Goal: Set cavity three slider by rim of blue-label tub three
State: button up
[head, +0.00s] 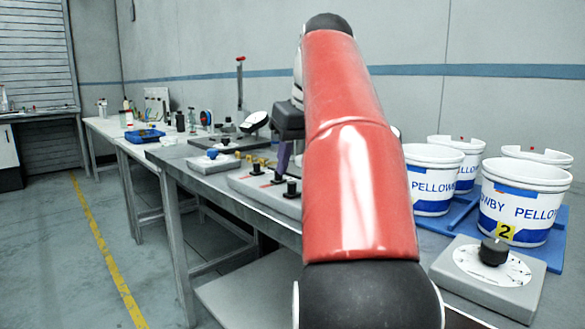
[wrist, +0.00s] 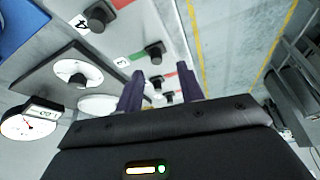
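The slider panel (head: 240,182) is grey, with black knobs on red scales; my arm hides part of it in the head view. The wrist view shows black slider knobs beside green and red strips, including one knob (wrist: 155,52) near a small number tag (wrist: 122,62), which I read as 3 but not surely. My gripper (wrist: 158,71) has its two purple fingers apart, over the panel, with knobs showing between and beyond them. White tubs with blue labels stand at right; the front one (head: 520,205) bears a yellow 2. No tub number three is readable.
A grey dial box (head: 488,277) with a black knob stands in front of the tubs. A blue tray (head: 145,136) lies on the far bench. A dial gauge (wrist: 30,124) shows in the wrist view. The floor at left is clear.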

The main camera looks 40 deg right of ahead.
jog(key=v, duration=0.3)
jog(key=shift+r+p, duration=0.2)
jog(key=shift+p, duration=0.2)
jog(key=a+f, duration=1)
jog(key=a, duration=0.3)
jog(key=s+a+f, duration=0.3)
jog(key=f, duration=0.4)
jog(key=s+a+f+n, duration=0.1)
jog(key=s+a+f, duration=0.2)
jog(key=f, duration=0.4)
jog(key=s+a+f+t, duration=0.1)
jog(key=s+a+f, duration=0.2)
jog(key=s+f, duration=0.2)
notch_tip(320, 180, down, 3)
jog(key=shift+r+y, duration=0.2)
jog(key=shift+y, duration=0.1)
jog(key=shift+s, duration=0.1)
